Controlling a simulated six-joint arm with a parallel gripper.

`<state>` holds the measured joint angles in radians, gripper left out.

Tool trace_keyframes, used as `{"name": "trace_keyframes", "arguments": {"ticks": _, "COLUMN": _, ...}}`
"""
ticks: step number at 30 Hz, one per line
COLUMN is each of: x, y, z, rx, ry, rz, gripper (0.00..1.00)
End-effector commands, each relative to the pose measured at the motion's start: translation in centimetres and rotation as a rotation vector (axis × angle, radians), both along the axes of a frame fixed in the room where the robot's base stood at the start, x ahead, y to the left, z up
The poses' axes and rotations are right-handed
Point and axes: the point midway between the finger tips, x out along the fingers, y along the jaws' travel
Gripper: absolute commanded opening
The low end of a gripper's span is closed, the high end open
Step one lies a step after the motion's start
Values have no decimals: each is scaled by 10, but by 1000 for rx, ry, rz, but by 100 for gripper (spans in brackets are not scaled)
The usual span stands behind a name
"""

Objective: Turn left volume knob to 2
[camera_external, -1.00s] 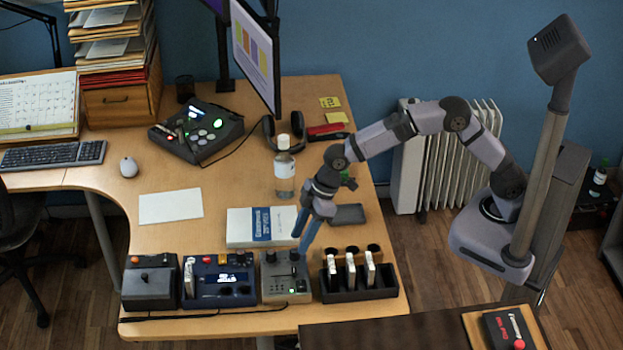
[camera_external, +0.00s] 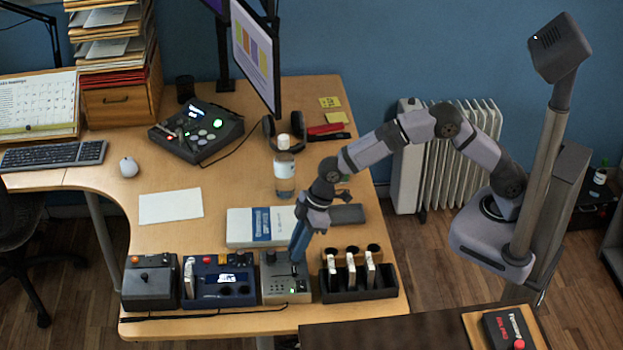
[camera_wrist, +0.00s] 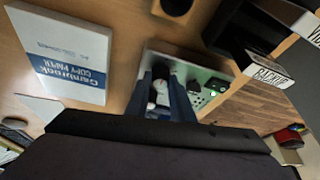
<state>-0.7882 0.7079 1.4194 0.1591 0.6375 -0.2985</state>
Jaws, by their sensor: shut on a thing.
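The grey control box (camera_external: 285,290) stands at the desk's front edge, with small controls and a green light on its front part. One dark knob (camera_external: 270,257) shows clear at the back left of its top. My gripper (camera_external: 298,258) points down with its blue fingers at the back right of the box top, shut on a knob there that they mostly hide in the external view. In the wrist view, the fingers of my gripper (camera_wrist: 160,92) stand on both sides of a pale and dark round part (camera_wrist: 158,85) on the box (camera_wrist: 200,68).
A dark rack (camera_external: 360,293) with white-labelled cartridges stands close to the right of the box. A blue device (camera_external: 219,298) stands close to its left. A cable runs along the front edge.

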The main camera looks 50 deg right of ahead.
Motion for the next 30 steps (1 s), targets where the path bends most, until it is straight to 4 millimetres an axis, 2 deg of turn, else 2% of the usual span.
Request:
{"name": "trace_keyframes", "arguments": {"ticks": 11, "x": -2, "y": 1, "z": 2, "rx": -1, "ry": 3, "rz": -106, "gripper": 0}}
{"name": "trace_keyframes", "arguments": {"ticks": 30, "x": -4, "y": 4, "z": -1, "rx": 0, "ry": 1, "rz": -527, "gripper": 0}}
